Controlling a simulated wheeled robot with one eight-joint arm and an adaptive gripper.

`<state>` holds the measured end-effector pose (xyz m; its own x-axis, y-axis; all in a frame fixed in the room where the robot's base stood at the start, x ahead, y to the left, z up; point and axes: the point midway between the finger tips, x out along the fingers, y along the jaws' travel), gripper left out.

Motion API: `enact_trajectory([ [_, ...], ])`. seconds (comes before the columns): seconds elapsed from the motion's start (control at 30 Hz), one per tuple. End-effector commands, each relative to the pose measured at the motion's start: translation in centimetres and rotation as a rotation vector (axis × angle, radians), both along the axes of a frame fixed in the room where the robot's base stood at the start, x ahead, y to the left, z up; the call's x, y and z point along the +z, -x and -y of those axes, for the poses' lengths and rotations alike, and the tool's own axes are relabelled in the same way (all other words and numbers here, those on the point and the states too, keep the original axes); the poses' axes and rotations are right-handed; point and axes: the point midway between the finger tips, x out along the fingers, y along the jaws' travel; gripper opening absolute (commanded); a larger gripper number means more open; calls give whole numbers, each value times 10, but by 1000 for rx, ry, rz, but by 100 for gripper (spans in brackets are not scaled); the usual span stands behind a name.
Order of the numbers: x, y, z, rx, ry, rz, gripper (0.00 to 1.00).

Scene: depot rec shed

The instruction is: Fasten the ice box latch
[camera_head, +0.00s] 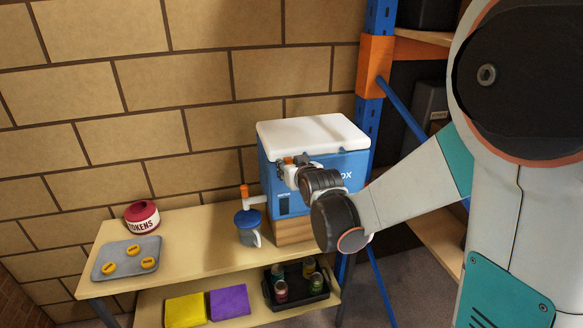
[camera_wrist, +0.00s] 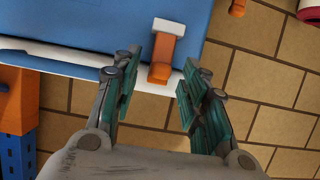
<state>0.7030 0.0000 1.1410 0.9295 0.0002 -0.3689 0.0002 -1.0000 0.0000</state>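The blue ice box (camera_head: 285,203) stands on a wooden block on the table, with its white lid (camera_head: 312,134) down. In the wrist view, its blue front (camera_wrist: 80,22) fills the upper left. The orange latch (camera_wrist: 163,48) with a white end lies across the front near the lid's white rim; whether it is engaged is unclear. My gripper (camera_wrist: 160,72) is open, with its fingers apart on either side of the latch's lower end and nothing visibly held. In the head view, my gripper (camera_head: 289,168) is at the box's front, partly hiding it.
A red token pot (camera_head: 141,217) and grey tray (camera_head: 104,268) are at the table's left. A blue rack post (camera_head: 370,110) stands close right.

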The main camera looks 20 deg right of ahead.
Motion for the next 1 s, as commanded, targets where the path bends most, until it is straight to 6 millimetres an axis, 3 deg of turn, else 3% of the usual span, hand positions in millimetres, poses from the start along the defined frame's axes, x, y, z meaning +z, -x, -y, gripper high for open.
enact_trajectory([
  [0.37,5,13,0,0,0,0,40],
  [1.0,39,99,0,0,0,0,40],
])
